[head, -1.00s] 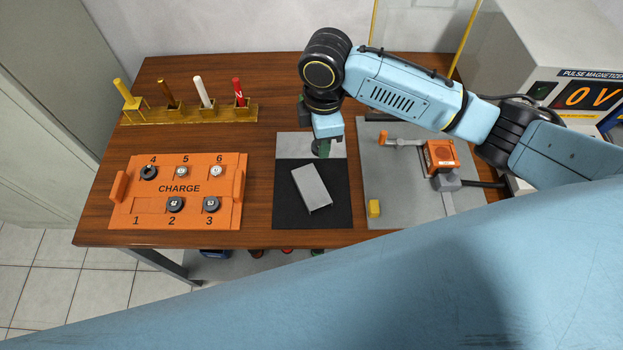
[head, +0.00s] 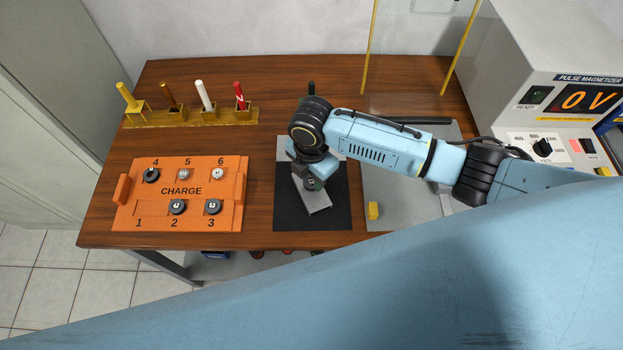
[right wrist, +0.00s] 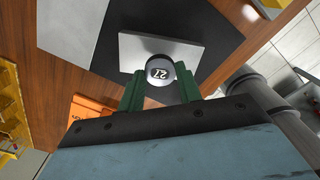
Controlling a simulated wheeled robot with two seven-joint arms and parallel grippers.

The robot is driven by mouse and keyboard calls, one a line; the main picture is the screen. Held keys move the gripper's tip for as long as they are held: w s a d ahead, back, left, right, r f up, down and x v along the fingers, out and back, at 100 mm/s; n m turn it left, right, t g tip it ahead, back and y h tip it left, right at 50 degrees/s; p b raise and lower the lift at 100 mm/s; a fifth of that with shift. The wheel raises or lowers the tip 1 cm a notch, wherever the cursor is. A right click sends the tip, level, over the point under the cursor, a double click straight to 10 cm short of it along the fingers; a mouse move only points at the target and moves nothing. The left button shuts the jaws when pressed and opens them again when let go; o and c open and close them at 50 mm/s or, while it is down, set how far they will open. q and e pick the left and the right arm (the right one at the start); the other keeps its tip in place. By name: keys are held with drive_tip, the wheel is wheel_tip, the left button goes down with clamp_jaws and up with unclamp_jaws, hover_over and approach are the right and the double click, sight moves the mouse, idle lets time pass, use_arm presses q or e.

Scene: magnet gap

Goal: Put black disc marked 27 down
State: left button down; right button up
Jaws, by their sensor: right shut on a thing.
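The black disc marked 27 (right wrist: 160,73) sits between the green fingers of my right gripper (right wrist: 158,88) in the right wrist view, its number showing. The right gripper is shut on it. In the head view, the right gripper (head: 313,184) is over the pale grey block (head: 317,205), which lies at an angle on the black mat (head: 288,208). The block also shows in the right wrist view (right wrist: 190,52), behind the disc. I cannot tell whether disc and block touch. My left gripper is not in view.
The orange CHARGE tray (head: 230,190) with several discs is at the left. A brass rack (head: 190,117) with several coloured pegs stands behind it. The magnetizer (head: 515,55) reads 0 V at the right.

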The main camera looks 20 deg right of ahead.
sight(311, 181)
wheel_tip(311, 181, down, 2)
drive_tip(key=shift+f, duration=0.1)
drive_tip(key=o, duration=0.9)
drive_tip(key=shift+o, duration=0.2)
wheel_tip(311, 181, up, 12)
drive_tip(key=p, duration=0.1)
